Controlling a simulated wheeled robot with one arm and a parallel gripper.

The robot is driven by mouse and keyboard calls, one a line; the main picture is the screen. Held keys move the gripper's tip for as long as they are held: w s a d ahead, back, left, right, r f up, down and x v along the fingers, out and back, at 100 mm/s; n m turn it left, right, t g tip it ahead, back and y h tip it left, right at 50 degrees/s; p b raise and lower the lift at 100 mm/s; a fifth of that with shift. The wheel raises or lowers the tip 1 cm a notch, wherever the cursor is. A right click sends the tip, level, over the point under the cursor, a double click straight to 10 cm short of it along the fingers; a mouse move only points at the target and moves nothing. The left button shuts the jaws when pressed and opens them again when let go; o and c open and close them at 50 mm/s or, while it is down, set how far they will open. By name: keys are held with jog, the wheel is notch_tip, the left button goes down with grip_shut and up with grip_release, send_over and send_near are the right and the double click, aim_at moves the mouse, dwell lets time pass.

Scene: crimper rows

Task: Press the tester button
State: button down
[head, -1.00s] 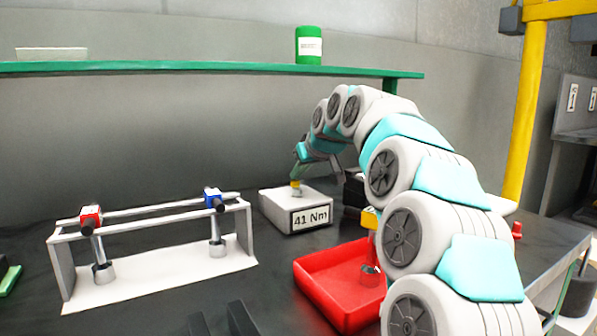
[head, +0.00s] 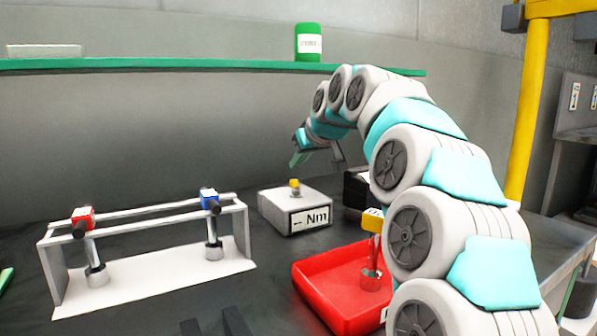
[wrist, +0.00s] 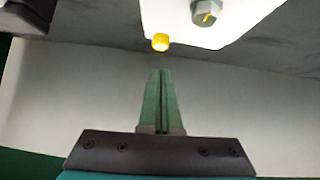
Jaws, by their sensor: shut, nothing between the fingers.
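The tester is a pale box (head: 272,212) on the dark bench, and its front display (head: 311,218) reads a dash or dashes and "Nm". A small yellow button (head: 294,182) shows on top of it. In the wrist view the yellow button (wrist: 160,42) is at the box's edge, beside a grey hex fitting (wrist: 207,12) with a yellow mark. My gripper (head: 295,162) is above the tester with clear space between its green fingertips and the button. In the wrist view the fingers (wrist: 160,75) are together and empty, just short of the button in the picture.
A red tray (head: 318,300) holds a yellow-headed tool (head: 371,250) in front of the tester. A white rack (head: 150,285) at left holds a red-headed (head: 83,220) and a blue-headed tool (head: 209,200). A black box (head: 355,188) stands right of the tester. A green shelf (head: 180,65) runs behind.

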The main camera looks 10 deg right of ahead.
jog(key=v, duration=1)
jog(key=shift+b, duration=0.45)
jog(key=shift+d, duration=0.1)
